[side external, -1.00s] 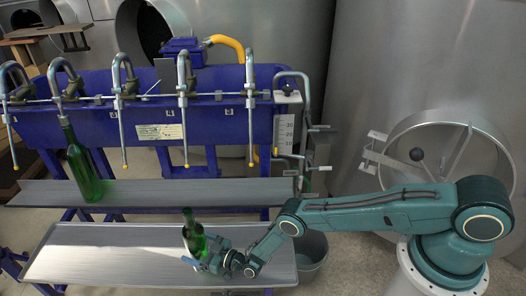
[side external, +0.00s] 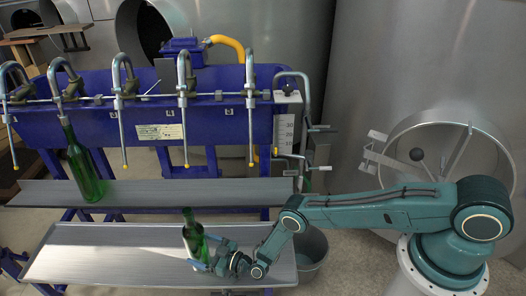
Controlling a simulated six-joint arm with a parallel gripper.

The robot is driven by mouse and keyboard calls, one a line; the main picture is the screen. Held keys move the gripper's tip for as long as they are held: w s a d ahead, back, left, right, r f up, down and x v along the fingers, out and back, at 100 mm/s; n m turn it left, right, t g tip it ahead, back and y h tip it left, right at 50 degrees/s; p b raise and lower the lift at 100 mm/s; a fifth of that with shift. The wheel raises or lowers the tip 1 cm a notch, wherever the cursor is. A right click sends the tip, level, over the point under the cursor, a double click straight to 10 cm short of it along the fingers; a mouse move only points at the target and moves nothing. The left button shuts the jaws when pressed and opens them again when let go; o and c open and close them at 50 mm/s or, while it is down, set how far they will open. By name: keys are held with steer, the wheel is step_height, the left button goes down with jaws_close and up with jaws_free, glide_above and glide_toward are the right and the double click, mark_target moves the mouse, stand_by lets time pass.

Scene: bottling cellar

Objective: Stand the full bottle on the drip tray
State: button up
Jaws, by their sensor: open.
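A green bottle (side external: 193,238) stands upright on the lower grey metal tray (side external: 110,262), which looks like the drip tray. My gripper (side external: 204,253) is open, low at the right of this bottle. One blue finger reaches past the front of its base and the other is by its right side, so the bottle is still partly between them. Whether a finger touches the glass I cannot tell. A second green bottle (side external: 84,172) stands on the upper shelf at the left, its neck at a filling spout. The fill levels are hard to make out.
The upper grey shelf (side external: 150,194) runs behind the tray, below a blue filling rack (side external: 200,122) with several hanging spouts. A grey bucket (side external: 313,262) stands right of the tray, under my arm. The tray's left half is clear.

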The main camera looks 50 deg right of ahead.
mark_target(203, 238)
steer(key=shift+s+d+r, duration=0.1)
steer(key=shift+s+d, duration=0.15)
steer(key=shift+s, duration=0.1)
steer(key=shift+r, duration=3.5)
steer(key=shift+f, duration=0.1)
